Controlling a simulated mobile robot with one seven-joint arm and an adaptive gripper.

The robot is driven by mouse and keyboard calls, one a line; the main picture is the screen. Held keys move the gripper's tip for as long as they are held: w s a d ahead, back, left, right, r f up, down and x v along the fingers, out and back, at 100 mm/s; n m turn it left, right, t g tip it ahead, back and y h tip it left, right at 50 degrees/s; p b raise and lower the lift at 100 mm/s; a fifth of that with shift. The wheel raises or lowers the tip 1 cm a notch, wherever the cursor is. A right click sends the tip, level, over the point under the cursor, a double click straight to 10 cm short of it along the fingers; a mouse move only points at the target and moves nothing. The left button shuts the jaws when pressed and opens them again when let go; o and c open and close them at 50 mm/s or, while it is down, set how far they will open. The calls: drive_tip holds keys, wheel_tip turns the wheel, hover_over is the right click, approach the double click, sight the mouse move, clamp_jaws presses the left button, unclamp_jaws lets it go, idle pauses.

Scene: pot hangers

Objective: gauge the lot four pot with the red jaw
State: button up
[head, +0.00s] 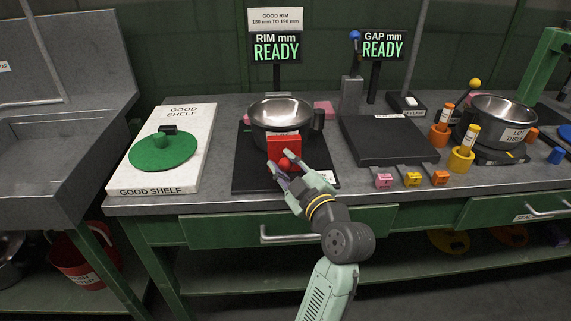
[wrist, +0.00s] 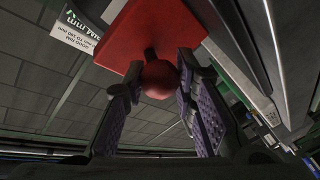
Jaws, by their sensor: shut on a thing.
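The red jaw (head: 285,148) is a red block with a round red knob. My gripper (head: 287,169) is shut on the knob and holds the block at the front of a steel pot (head: 281,113). Whether the block touches the pot's wall cannot be told. In the wrist view the knob (wrist: 159,79) sits between my purple-padded fingers, with the red block beyond it. The rim display (head: 277,48) reads READY, and so does the gap display (head: 383,47).
A white good shelf (head: 188,179) at the left holds a green lid (head: 163,153). At the right are a dark slab (head: 388,148), small coloured blocks (head: 412,179) and another pot (head: 500,115) labelled LOT THREE. A sink (head: 45,150) stands at the far left.

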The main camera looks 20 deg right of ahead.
drive_tip(key=shift+c, duration=1)
drive_tip(key=w, duration=0.2)
drive_tip(key=w+d+b, duration=0.1)
drive_tip(key=w, duration=0.1)
drive_tip(key=shift+w+d, duration=0.1)
drive_tip(key=shift+w, duration=0.05)
drive_tip(key=o, duration=1)
drive_tip(key=s, duration=0.4)
drive_tip(key=s+d, duration=0.1)
drive_tip(key=s, duration=0.7)
drive_tip(key=shift+d, duration=0.15)
